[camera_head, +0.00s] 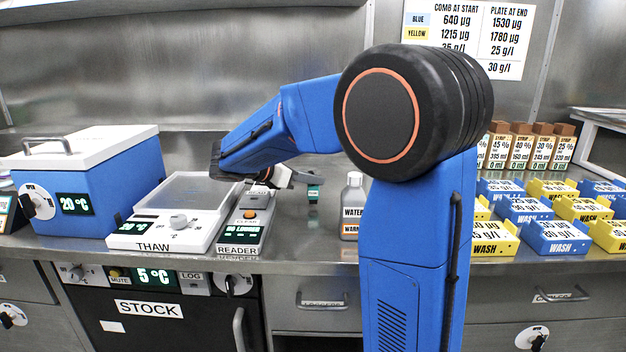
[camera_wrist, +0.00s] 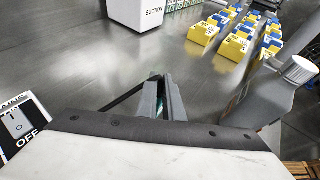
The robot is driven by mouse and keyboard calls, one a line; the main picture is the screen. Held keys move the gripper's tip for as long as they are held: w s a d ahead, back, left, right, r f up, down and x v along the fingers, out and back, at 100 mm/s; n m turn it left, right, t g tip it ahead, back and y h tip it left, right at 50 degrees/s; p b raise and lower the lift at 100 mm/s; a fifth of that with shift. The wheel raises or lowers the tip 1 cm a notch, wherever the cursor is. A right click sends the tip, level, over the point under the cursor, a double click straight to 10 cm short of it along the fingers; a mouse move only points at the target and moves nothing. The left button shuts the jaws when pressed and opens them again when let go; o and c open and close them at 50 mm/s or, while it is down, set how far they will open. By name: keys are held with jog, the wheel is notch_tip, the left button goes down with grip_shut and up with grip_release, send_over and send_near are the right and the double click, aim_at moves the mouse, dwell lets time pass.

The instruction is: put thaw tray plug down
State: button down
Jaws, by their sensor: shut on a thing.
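The thaw tray plug, a small teal piece with a pale label (camera_head: 313,191), is at the tip of my gripper (camera_head: 301,178), to the right of the reader. My gripper is shut on it, fingers pointing right in the head view. In the wrist view the gripper fingers (camera_wrist: 165,98) are close together, with a sliver of teal between them; most of the plug is hidden. The plug hangs upright over or at the steel counter; I cannot tell whether it touches. The white thaw unit (camera_head: 150,238) with its clear-lidded tray stands left of the reader.
The reader (camera_head: 238,250) is left of the plug. Yellow and blue wash racks (camera_head: 560,238) fill the right side. A blue box with a white lid (camera_head: 85,190) is at the left. Counter behind the plug is clear.

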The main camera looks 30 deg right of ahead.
jog(key=shift+f, duration=0.6)
jog(key=c, duration=1.9)
grip_release()
jog(key=shift+r, duration=0.3)
jog(key=v, duration=1.2)
jog(key=shift+r, duration=0.25)
jog(key=shift+a, duration=0.15)
